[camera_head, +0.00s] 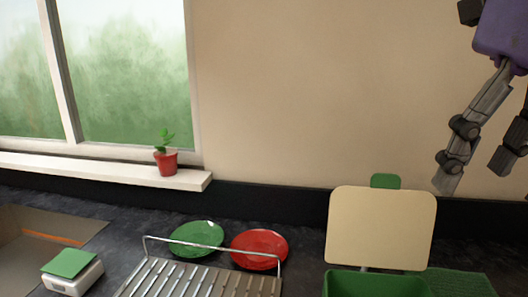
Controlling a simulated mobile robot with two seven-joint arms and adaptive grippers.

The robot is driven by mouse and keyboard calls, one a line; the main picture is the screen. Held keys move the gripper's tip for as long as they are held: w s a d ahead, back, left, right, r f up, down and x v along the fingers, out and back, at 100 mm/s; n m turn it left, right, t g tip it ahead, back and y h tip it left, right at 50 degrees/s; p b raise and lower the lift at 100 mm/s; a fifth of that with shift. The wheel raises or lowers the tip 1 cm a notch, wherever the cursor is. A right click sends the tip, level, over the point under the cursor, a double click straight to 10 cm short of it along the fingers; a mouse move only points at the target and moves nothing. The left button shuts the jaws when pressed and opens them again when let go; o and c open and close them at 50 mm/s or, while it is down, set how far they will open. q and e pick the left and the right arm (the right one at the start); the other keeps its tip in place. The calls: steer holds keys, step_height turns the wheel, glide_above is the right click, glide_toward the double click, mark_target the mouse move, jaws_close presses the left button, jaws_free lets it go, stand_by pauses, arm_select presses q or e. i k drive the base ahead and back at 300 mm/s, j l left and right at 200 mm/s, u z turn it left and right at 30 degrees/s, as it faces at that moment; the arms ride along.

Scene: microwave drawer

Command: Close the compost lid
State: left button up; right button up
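The compost bin (375,285) is a green box at the bottom right, cut off by the lower edge of the picture. Its cream lid (381,228) stands upright behind it, open, with a green tab (385,181) on its top edge. My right gripper (474,172) hangs in from the top right with its fingers spread apart and nothing visible between them. Its nearer-left fingertip appears just right of and slightly above the lid's top right corner. Contact with the lid does not show. My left gripper is not in view.
A dish rack (200,280) stands left of the bin, with a green plate (197,236) and a red plate (260,247) behind it. A green sponge on a white holder (75,280) sits at lower left. A potted plant (166,162) stands on the windowsill. A green mat (460,282) lies right of the bin.

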mark_target(383, 226)
steer(key=k+j, duration=0.15)
steer(key=k, duration=0.3)
steer(key=k+j, duration=0.15)
steer(key=k, duration=0.25)
